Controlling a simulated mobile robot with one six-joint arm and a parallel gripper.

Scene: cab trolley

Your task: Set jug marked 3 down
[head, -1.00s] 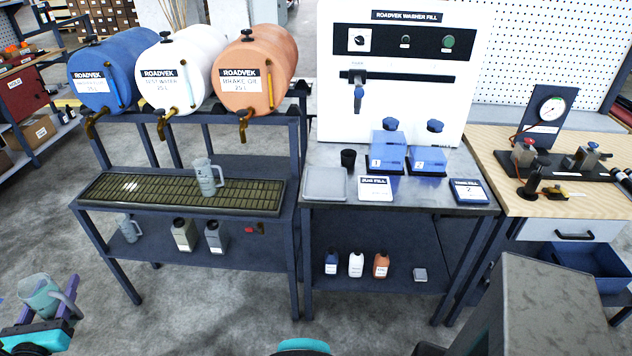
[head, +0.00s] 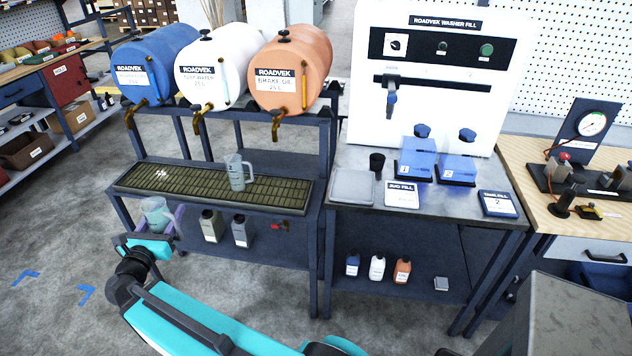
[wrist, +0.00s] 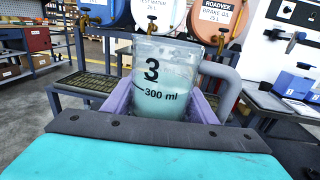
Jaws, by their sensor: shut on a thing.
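The jug marked 3 (wrist: 157,78) is a clear measuring jug with a grey handle and a 300 ml line, with pale liquid inside. It fills the middle of the wrist view and stands about upright. My gripper (head: 163,220) is shut on this jug, with a purple jaw on each side in the wrist view (wrist: 160,104). In the head view the jug (head: 155,211) is at the left end of the drum stand, in front of it. Another grey jug (head: 237,172) stands on the slatted drip tray (head: 275,192); its marking is not readable.
Blue, white and orange drums (head: 290,72) with brass taps hang above the drip tray. A steel bench (head: 350,160) with the washer fill machine (head: 450,60) is to the right. The drip tray's left part is clear.

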